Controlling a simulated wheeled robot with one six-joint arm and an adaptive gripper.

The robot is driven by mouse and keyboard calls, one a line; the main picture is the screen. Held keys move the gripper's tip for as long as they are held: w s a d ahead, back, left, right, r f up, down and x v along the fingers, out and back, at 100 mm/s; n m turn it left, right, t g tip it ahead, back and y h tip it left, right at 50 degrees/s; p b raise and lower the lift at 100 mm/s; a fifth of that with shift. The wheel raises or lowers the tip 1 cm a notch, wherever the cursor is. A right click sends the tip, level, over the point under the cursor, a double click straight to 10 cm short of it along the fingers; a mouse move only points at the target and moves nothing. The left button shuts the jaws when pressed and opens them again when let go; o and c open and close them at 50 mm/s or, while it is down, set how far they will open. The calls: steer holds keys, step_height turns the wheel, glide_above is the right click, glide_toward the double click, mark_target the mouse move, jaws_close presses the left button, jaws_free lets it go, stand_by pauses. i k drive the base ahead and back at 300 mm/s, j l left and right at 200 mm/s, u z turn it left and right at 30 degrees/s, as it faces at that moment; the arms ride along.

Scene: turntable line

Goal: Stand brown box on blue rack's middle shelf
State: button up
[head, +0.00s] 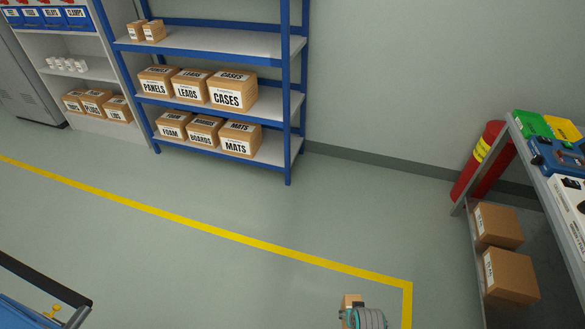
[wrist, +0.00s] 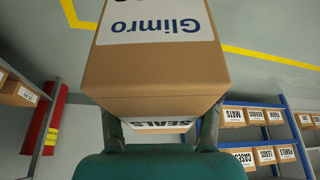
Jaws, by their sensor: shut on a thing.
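My gripper (wrist: 160,122) is shut on a brown box (wrist: 155,75), with one finger on each side of it. The box carries white labels reading "Glimro" and "SEALS" and fills the upper middle of the wrist view. In the head view only a small part of the box (head: 352,299) shows at the bottom edge, beside my wrist. The blue rack (head: 287,120) stands against the wall at upper left in the head view, well away from the box. Its middle shelf (head: 272,97) holds boxes marked PANELS, LEADS and CASES, with a bare strip right of CASES.
The rack's bottom shelf holds FOAM, BOARDS and MATS boxes (head: 238,138); the upper one has two small boxes (head: 154,31). A grey shelf unit adjoins at left. A red cylinder (head: 480,160) and a bench (head: 463,205) stand at right. The floor before the rack is clear.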

mark_target(205, 42)
steer(key=i, duration=1.55)
steer(key=l+z, duration=0.05)
steer(key=l, duration=0.05)
